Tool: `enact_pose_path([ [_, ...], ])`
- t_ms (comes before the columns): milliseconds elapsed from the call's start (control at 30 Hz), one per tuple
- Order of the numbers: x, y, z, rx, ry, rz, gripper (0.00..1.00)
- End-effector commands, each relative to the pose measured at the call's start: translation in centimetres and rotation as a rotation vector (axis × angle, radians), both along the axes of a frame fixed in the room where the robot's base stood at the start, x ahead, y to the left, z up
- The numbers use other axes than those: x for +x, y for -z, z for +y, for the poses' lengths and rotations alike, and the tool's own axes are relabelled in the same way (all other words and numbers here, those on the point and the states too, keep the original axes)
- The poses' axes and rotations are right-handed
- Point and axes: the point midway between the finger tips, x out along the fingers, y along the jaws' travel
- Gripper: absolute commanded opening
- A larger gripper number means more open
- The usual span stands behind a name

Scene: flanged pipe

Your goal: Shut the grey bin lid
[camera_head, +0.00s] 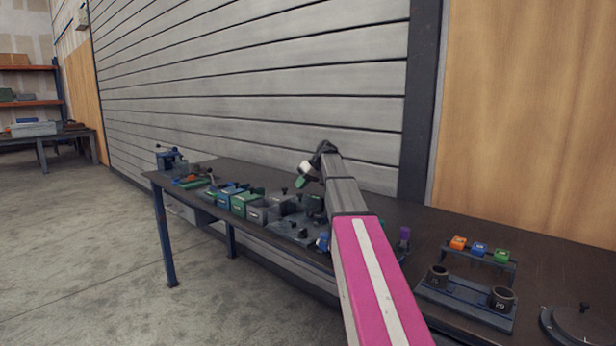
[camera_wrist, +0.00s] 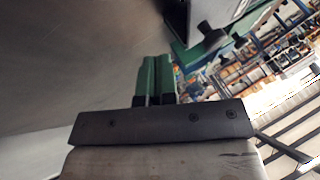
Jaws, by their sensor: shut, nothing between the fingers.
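A grey bin (camera_head: 256,212) stands at the right end of a row of small bins on the dark bench in the head view. A grey panel with a black knob (camera_head: 284,190) shows just behind it; it may be its lid, but its angle is too small to tell. My gripper (camera_head: 301,181) is above and to the right of that panel, apart from it as far as I can see. In the wrist view my green fingers (camera_wrist: 155,78) are together with nothing between them. A grey part with a dark knob (camera_wrist: 209,34) shows beyond the fingertips; I cannot tell which bin it belongs to.
Green (camera_head: 240,203) and blue (camera_head: 228,194) bins stand left of the grey one. A blue vise-like tool (camera_head: 171,159) is at the far end. A dark plate with knobs (camera_head: 298,230) lies right of the bins. A cup rack (camera_head: 468,300) stands at right.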

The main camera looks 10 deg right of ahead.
Motion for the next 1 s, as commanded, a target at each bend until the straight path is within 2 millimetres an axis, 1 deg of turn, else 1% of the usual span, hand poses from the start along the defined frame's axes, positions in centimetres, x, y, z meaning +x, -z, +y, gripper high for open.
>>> enact_pose_path([
  [33,-0.5,0.0,0.9,0.0,-0.002,-0.001,0.0],
  [100,-0.9,-0.1,1.9,-0.001,-0.002,-0.002,0.0],
  [200,-1.2,-0.1,2.8,0.0,-0.001,-0.001,0.0],
  [400,-1.5,-0.1,3.6,0.0,0.0,0.0,0.0],
  [767,-1.5,-0.1,3.7,0.0,0.0,0.0,0.0],
  [867,-2.1,-0.1,4.5,-0.001,-0.001,0.0,0.0],
  [1000,-3.9,0.0,6.6,0.0,-0.002,0.0,0.0],
])
